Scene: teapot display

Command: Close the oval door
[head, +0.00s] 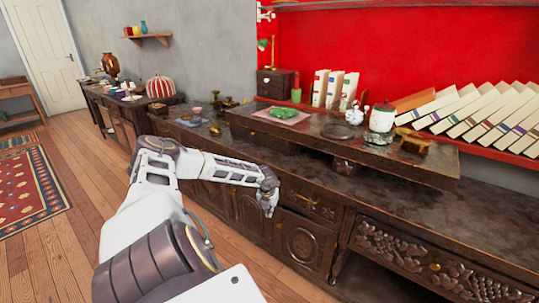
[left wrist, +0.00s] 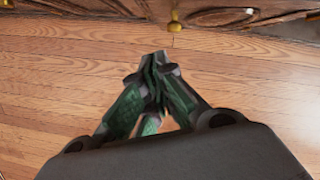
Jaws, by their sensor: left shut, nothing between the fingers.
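A dark carved wooden cabinet runs along the red wall in the head view. One of its doors, with a round or oval carving (head: 303,244), sits low, just right of my left gripper (head: 269,206). I cannot tell whether this door is ajar. My left gripper hangs in front of the cabinet front, fingers down and shut, with nothing held. In the left wrist view, the shut fingertips (left wrist: 158,66) are over the wooden floor. A brass knob (left wrist: 175,22) and a carved oval panel (left wrist: 222,16) show at that view's top edge. My right gripper is not in view.
A carved drawer (head: 420,262) is at right. The wooden floor (head: 85,225) is clear left of the cabinet, beside a red rug (head: 30,195).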

